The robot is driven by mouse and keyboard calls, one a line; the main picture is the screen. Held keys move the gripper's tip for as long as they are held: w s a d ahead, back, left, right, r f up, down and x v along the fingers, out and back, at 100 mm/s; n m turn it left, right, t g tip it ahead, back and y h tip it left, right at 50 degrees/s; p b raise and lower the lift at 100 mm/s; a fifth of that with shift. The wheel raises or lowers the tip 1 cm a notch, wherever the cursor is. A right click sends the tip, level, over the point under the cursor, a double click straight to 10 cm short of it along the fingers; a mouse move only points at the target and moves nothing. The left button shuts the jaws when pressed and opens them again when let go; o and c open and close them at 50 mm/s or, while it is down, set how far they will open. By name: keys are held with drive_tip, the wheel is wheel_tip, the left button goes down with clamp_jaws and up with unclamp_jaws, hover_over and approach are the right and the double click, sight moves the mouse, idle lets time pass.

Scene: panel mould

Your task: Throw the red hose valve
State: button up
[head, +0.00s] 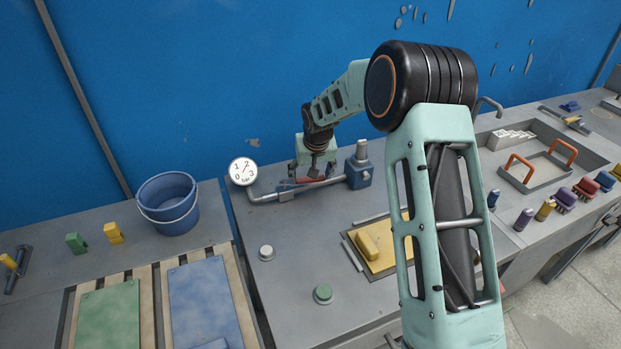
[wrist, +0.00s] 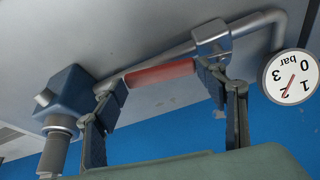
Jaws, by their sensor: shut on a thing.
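The red hose valve handle (head: 312,181) sits on the grey pipe (head: 268,196) between the pressure gauge and a blue block at the back of the bench. In the wrist view the red handle (wrist: 160,75) lies roughly along the pipe. My gripper (head: 308,178) reaches down to it from above. In the wrist view my gripper (wrist: 160,92) has one finger at each end of the red handle and is shut on it. The exact finger contact is partly hidden in the head view.
The round gauge (head: 243,171) stands left of the valve, the blue block (head: 358,173) right of it. A blue bucket (head: 168,203) is farther left. A grey knob (head: 266,252), a green button (head: 323,293) and a yellow panel (head: 380,252) lie in front. Blue wall (head: 200,80) rises behind.

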drive_tip(key=s+m+b, duration=0.1)
drive_tip(key=m+b, duration=0.1)
drive_tip(key=s+m+h+b, duration=0.1)
drive_tip(key=b, duration=0.1)
drive_tip(key=shift+s+a+f+m, duration=0.2)
drive_tip(key=shift+s+f+m, duration=0.15)
drive_tip(key=shift+f+m, duration=0.05)
drive_tip(key=s+m+b, duration=0.1)
drive_tip(key=s+a+m+h+b, duration=0.1)
drive_tip(key=m, duration=0.1)
drive_tip(key=shift+s+r+m+g+h+b, duration=0.1)
drive_tip(key=shift+s+m+g+h+b, duration=0.05)
drive_tip(key=shift+m+g+h+b, duration=0.15)
drive_tip(key=shift+s+a+m+h, duration=0.35)
drive_tip(key=shift+s+m, duration=0.2)
drive_tip(key=shift+m, duration=0.35)
drive_tip(key=m, duration=0.1)
drive_tip(key=s+a+m+g, duration=0.1)
drive_tip(key=shift+s+a+r+m+h, duration=0.1)
drive_tip(key=shift+a+r+m+h, duration=0.05)
drive_tip(key=shift+m+h, duration=0.2)
drive_tip(key=shift+s+a+m+g+h+p, duration=0.25)
drive_tip(key=shift+s+a+m+g+p, duration=0.25)
drive_tip(key=shift+m, duration=0.55)
drive_tip(key=shift+s+a+m+g+h+p, duration=0.2)
drive_tip(key=shift+a+m+h+p, duration=0.1)
drive_tip(key=shift+a+m, duration=0.55)
drive_tip(key=shift+d+m, duration=0.15)
drive_tip(key=shift+m, duration=0.1)
